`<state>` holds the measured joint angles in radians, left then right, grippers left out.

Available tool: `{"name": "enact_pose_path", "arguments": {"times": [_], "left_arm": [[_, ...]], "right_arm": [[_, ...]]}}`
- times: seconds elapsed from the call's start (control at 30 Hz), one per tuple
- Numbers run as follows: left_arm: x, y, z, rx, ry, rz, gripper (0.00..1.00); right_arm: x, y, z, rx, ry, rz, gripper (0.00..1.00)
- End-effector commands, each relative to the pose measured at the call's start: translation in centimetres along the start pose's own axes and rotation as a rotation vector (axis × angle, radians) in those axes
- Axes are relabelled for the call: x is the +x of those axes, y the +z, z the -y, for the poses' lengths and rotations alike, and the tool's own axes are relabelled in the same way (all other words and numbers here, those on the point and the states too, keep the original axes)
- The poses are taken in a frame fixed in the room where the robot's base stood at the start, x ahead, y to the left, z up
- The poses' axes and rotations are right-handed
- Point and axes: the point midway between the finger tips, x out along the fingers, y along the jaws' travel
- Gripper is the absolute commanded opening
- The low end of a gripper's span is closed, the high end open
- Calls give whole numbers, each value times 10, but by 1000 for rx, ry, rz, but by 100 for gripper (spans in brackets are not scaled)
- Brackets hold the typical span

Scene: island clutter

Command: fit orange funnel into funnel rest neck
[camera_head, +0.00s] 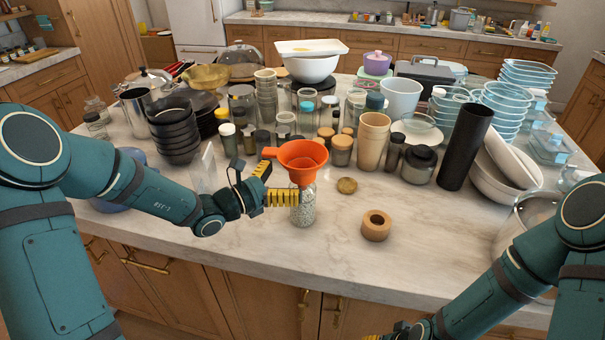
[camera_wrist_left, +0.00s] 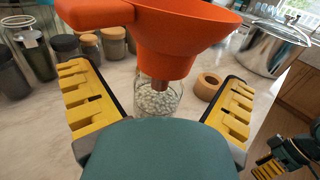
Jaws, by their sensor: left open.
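The orange funnel (camera_head: 302,160) stands upright on a glass jar of pale pebbles (camera_head: 303,211), its spout at the jar's mouth. The wrist view shows the orange funnel (camera_wrist_left: 180,40) above the jar (camera_wrist_left: 158,100). A round wooden ring with a central hole (camera_head: 376,226), seemingly the funnel rest, sits on the counter to the right of the jar; it also shows in the left wrist view (camera_wrist_left: 207,86). My left gripper (camera_head: 282,186) is open, its yellow fingers spread on either side of the funnel's lower part. My right gripper (camera_head: 385,337) is mostly cut off at the bottom edge.
A cork lid (camera_head: 347,185) lies behind the ring. Jars, a tan cup (camera_head: 373,141) and a black cylinder (camera_head: 465,146) crowd the counter behind. Black bowls (camera_head: 174,131) are stacked at left, and a steel pot (camera_head: 530,235) stands at right. The marble front near the ring is clear.

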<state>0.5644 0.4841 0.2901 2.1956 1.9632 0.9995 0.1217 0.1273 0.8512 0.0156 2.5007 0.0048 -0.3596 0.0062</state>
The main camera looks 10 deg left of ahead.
Motion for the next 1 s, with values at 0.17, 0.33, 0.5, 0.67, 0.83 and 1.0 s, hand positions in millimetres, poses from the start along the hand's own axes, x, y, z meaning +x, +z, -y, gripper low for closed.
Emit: {"name": "enact_pose_path", "arguments": {"times": [0.17,0.33,0.5,0.67,0.83,1.0], "left_arm": [[26,1,7,-1,-5,2,100],[44,1,7,0,-3,2,100],[47,2,6,0,-1,1,100],[47,2,6,0,-1,1,82],[47,2,6,0,-1,0,23],[47,2,6,0,-1,1,20]], "right_arm": [[3,1,-1,-1,0,2,47],[4,2,-1,-1,0,4,47],[4,2,-1,-1,0,4,47],[4,2,-1,-1,0,4,47],[4,2,-1,-1,0,4,47],[4,2,-1,-1,0,4,47]]}}
